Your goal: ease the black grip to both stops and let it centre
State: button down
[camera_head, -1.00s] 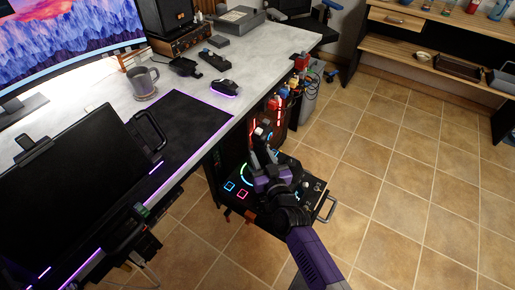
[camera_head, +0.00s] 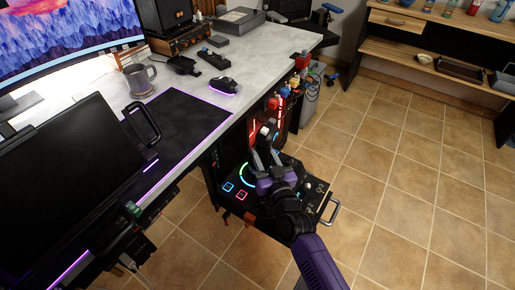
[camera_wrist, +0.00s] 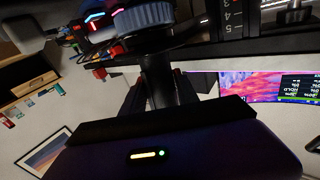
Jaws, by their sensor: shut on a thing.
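The black grip (camera_wrist: 160,78) shows in the wrist view as a dark upright post between my fingers, below a ribbed grey-blue knob (camera_wrist: 145,18). My gripper (camera_head: 266,158) reaches down over the black control panel (camera_head: 318,192) beside the desk. Its fingers are closed around the post, and they also show in the wrist view (camera_wrist: 160,95). In the head view the grip is mostly hidden by my fingers and wrist, so its tilt is hard to tell.
The panel has lit rings and squares and a metal handle (camera_head: 334,212) at its right edge. The desk (camera_head: 185,115) is at left, with a mug (camera_head: 138,79) and a dark mat (camera_head: 177,125). Several coloured connectors (camera_head: 285,98) stand behind the panel. Tiled floor at right is open.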

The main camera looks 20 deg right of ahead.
jog(key=shift+s+d+f+b, duration=0.3)
jog(key=shift+s+f+b, duration=0.1)
jog(key=shift+b, duration=1.4)
jog(key=shift+s+d+r+m+t+b, duration=0.1)
jog(key=shift+r+m+t+b, duration=0.05)
jog(key=shift+m+t+b, duration=0.2)
